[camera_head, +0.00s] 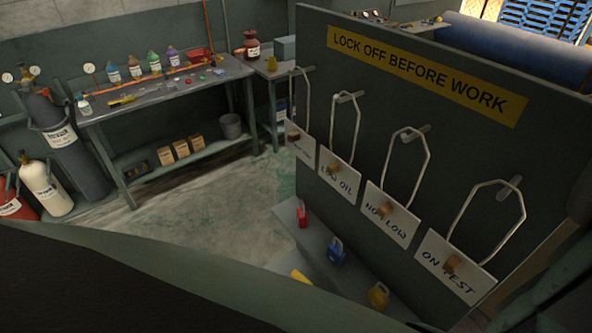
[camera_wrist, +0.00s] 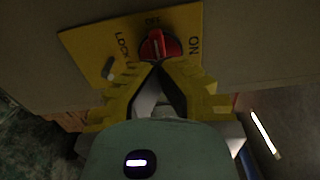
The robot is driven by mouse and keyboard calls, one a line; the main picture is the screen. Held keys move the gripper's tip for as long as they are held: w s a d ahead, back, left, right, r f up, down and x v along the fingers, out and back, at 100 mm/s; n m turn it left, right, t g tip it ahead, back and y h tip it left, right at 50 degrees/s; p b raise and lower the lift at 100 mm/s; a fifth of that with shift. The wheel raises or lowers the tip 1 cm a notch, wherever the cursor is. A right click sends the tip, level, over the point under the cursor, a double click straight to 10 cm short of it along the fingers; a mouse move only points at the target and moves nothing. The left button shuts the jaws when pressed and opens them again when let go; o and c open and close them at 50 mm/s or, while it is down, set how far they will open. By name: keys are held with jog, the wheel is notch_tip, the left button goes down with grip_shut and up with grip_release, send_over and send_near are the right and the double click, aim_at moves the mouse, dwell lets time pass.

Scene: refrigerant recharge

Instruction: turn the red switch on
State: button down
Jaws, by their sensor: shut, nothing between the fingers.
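The red switch (camera_wrist: 168,46) is a round red knob with a pale line across it, on a yellow plate (camera_wrist: 85,45) in the wrist view. The pale line stands roughly upright in the picture, not toward ON. My gripper (camera_wrist: 157,68) has yellow fingers with their tips together, just below the knob in the picture. Nothing is between them. I cannot tell whether the tips touch the knob. Neither switch nor gripper shows in the head view.
A small grey peg (camera_wrist: 108,68) sticks out at the plate's left. In the head view, a lock-off board (camera_head: 330,85) carries several hanging tags, with padlocks (camera_head: 336,250) on a ledge below. A workbench (camera_head: 160,100) with bottles stands behind open floor (camera_head: 215,205).

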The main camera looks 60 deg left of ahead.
jog(key=shift+w+a+r+m+p, duration=0.2)
jog(key=shift+m+p, duration=0.4)
jog(key=shift+p, duration=0.4)
jog(key=shift+m+p, duration=0.9)
jog(key=shift+p, duration=0.3)
jog(key=shift+s+f+m+p, duration=0.15)
jog(key=shift+m+p, duration=0.25)
jog(key=shift+m, duration=0.2)
jog(key=m+p, duration=0.1)
jog(key=m, duration=0.3)
jog(key=shift+m, duration=0.3)
